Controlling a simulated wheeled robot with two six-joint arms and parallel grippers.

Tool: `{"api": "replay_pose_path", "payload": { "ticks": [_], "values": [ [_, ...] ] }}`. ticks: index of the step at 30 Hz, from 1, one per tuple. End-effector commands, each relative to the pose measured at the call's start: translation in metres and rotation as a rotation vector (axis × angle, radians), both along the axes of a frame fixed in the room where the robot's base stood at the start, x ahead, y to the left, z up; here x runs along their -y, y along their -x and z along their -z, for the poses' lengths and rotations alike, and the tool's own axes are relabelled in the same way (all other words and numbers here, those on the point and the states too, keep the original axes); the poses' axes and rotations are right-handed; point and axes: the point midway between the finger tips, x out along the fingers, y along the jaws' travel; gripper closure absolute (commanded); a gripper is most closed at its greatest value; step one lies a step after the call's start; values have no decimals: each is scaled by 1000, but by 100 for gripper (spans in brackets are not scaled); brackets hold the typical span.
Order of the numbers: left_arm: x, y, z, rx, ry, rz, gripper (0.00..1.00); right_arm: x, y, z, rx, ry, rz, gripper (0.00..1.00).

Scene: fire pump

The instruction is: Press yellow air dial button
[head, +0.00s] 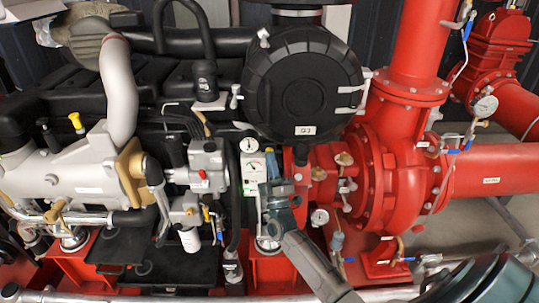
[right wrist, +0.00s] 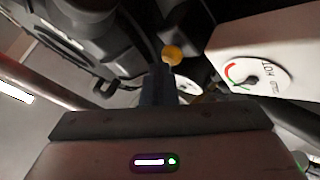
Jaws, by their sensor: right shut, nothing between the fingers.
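The yellow button (right wrist: 172,55) is a small round knob in the right wrist view, just beyond the tip of my right gripper (right wrist: 160,75). A small gap seems to show between them, but I cannot tell for sure whether they touch. In the head view, my right gripper (head: 273,174) is at the gauge panel (head: 249,184), with its fingers shut and empty. A bit of yellow (head: 270,152) shows just above the fingers there, perhaps the same button. A white dial (right wrist: 257,75) with red and green marks is right of the button in the wrist view. My left gripper is not in view.
A large black round housing (head: 303,86) is above the gripper. The red pump (head: 390,150) and its pipes stand to the right. A grey and black engine (head: 75,165) fills the left. Small valves and a pressure gauge (head: 320,217) are close to my right arm.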

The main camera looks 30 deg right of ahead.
Motion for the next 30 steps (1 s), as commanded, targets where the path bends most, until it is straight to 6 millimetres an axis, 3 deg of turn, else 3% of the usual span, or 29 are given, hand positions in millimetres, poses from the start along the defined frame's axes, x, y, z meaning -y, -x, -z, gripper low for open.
{"api": "replay_pose_path", "payload": {
  "ticks": [30],
  "values": [
    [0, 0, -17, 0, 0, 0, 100, -13, 21, 0, -1, -1, 0, 100]
  ]
}}
